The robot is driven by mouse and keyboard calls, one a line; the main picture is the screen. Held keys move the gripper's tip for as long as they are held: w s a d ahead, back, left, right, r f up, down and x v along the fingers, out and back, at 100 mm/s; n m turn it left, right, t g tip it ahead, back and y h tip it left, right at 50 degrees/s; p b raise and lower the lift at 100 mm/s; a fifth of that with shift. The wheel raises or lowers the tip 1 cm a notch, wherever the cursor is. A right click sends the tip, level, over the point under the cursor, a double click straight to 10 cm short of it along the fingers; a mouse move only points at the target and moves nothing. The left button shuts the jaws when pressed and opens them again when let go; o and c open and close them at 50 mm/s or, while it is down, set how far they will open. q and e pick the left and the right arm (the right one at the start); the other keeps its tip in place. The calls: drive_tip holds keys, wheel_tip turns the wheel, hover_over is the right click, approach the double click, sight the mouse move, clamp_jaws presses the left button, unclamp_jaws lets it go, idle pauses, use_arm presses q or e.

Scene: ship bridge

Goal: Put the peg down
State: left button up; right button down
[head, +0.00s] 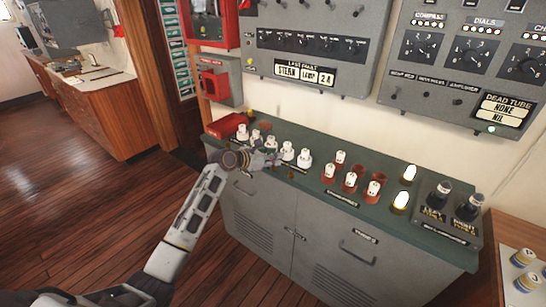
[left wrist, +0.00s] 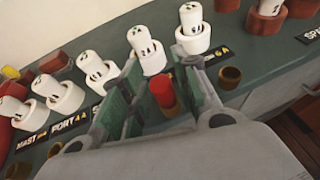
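A red peg (left wrist: 163,92) stands between the fingers of my left gripper (left wrist: 168,95) in the left wrist view. A strip of green counter shows between the peg and the finger on either side, so the fingers look apart from it. Its lower end is partly hidden, and I cannot tell whether it sits in a socket. In the head view my left gripper (head: 268,160) is over the front edge of the green counter (head: 300,178), and the peg is too small to make out there. My right gripper is out of view.
White plugs (head: 288,150) stand in a row just behind the gripper. Brown sockets (left wrist: 230,76) line the counter's front. Red-based plugs (head: 350,180), lit lamps (head: 400,200) and a control box (head: 450,210) stand to the right. A red box (head: 228,125) is at the left end.

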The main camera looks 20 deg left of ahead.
use_arm(q)
drive_tip(key=shift+o, duration=0.2)
drive_tip(key=shift+r+b, duration=0.25)
drive_tip(key=shift+b, duration=0.1)
drive_tip(key=shift+s+a+r, duration=0.3)
drive_tip(key=shift+s+a, duration=0.1)
drive_tip(key=shift+s, duration=0.1)
drive_tip(key=v, duration=1)
drive_tip(key=shift+s+r+p, duration=0.2)
drive_tip(key=shift+s+p, duration=0.05)
drive_tip(key=shift+p, duration=0.05)
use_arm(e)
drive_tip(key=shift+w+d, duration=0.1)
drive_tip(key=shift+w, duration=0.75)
use_arm(q)
drive_tip(key=shift+a, duration=0.1)
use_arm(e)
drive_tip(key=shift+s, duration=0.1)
